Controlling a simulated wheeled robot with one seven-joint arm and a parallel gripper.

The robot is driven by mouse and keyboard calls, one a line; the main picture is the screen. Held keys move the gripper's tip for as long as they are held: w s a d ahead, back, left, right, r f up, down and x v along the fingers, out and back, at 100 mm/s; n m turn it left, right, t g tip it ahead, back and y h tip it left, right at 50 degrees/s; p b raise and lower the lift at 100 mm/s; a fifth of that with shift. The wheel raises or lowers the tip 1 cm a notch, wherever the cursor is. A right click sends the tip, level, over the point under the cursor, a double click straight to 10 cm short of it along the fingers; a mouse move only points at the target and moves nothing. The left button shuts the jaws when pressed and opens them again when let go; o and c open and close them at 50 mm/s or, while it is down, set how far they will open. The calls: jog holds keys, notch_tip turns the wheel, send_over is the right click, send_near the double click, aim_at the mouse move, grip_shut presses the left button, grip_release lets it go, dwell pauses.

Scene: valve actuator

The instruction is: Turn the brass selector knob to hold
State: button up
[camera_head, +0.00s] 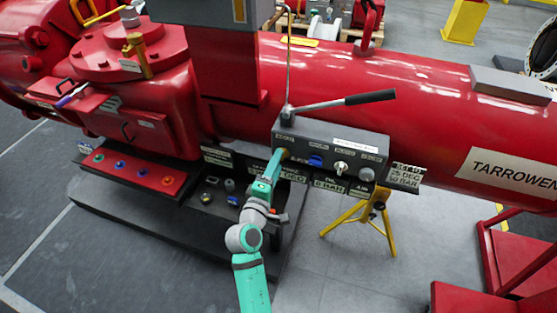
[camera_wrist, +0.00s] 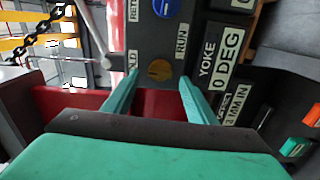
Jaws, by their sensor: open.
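The brass selector knob (camera_wrist: 158,69) shows in the wrist view on the dark panel face, just beyond and between my fingertips. A label ending in "LD" is left of it and a "RUN" label (camera_wrist: 181,42) is right of it. My gripper (camera_wrist: 159,77) is open, with one finger to each side of the knob; I cannot tell whether either finger touches it. In the head view my gripper (camera_head: 273,167) reaches up to the left end of the grey control box (camera_head: 325,143), where the knob is mostly hidden.
A blue knob (camera_head: 316,160), a toggle switch (camera_head: 341,167) and a grey knob (camera_head: 366,174) sit further right on the box. A black-handled lever (camera_head: 370,97) rises above it. A yellow stand (camera_head: 373,215) is to the right. Red pipework fills the back.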

jog(key=v, duration=0.8)
jog(key=shift+s, duration=0.15)
jog(key=s+f+m+g+y, duration=0.1)
jog(key=s+f+m+y, duration=0.15)
jog(key=s+f, duration=0.45)
jog(key=s+f+m+g+y, duration=0.1)
jog(key=s+f+y, duration=0.2)
jog(key=s+f, duration=0.5)
jog(key=s+d+r+m, duration=0.1)
jog(key=s+r+m, duration=0.1)
jog(key=s, duration=0.5)
jog(key=s+d+r+m, duration=0.1)
jog(key=s+r+m, duration=0.1)
jog(key=s+m, duration=0.3)
jog(key=s+d+r+m, duration=0.1)
jog(key=s+r+m, duration=0.2)
jog(key=s, duration=0.8)
jog(key=shift+d, duration=0.3)
